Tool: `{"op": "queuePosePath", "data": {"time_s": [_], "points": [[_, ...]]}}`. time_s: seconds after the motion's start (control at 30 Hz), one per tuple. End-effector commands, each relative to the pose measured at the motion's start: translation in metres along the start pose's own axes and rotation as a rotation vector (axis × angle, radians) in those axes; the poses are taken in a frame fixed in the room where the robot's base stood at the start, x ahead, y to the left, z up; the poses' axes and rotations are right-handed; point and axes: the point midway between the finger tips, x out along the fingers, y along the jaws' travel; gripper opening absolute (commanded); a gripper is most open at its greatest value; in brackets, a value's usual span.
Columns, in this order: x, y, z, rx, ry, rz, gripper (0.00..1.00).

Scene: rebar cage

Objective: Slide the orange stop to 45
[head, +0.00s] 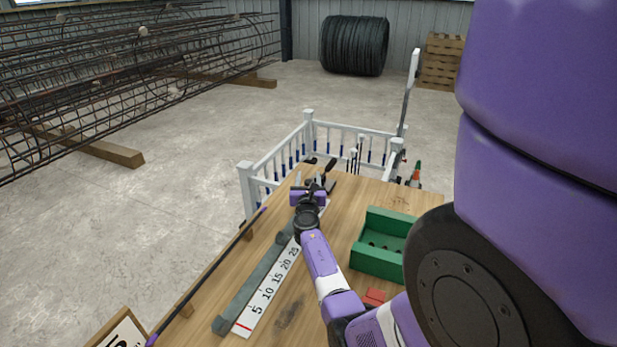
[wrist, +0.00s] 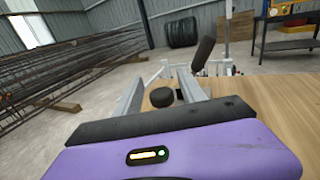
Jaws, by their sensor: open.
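The white scale (head: 258,303) lies along the wooden bench beside a grey rail (head: 247,292). My gripper (head: 312,181) is over the far end of the bench, past the 25 mark. In the wrist view my gripper (wrist: 160,82) is open, with a dark round knob (wrist: 161,97) showing between its fingers; I cannot tell whether they touch it. A dark lever handle (wrist: 203,54) stands just beyond the right finger. I cannot make out any orange on the stop.
A green open box (head: 379,262) and a red block (head: 375,297) lie right of the scale. A thin dark bar (head: 208,274) runs along the bench's left edge. A white railing (head: 275,158) stands beyond the bench. Rebar cages (head: 110,75) lie at the left.

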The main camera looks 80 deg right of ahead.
Motion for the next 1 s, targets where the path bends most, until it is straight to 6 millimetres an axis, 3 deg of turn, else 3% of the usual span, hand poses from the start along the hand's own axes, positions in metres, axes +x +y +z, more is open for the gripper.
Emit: {"op": "queuePosePath", "data": {"time_s": [0.4,1.0], "points": [[-0.06,0.0,0.0,0.0,0.001,0.0,0.48],[-0.068,0.0,0.0,0.0,0.0,-0.001,0.48]]}}
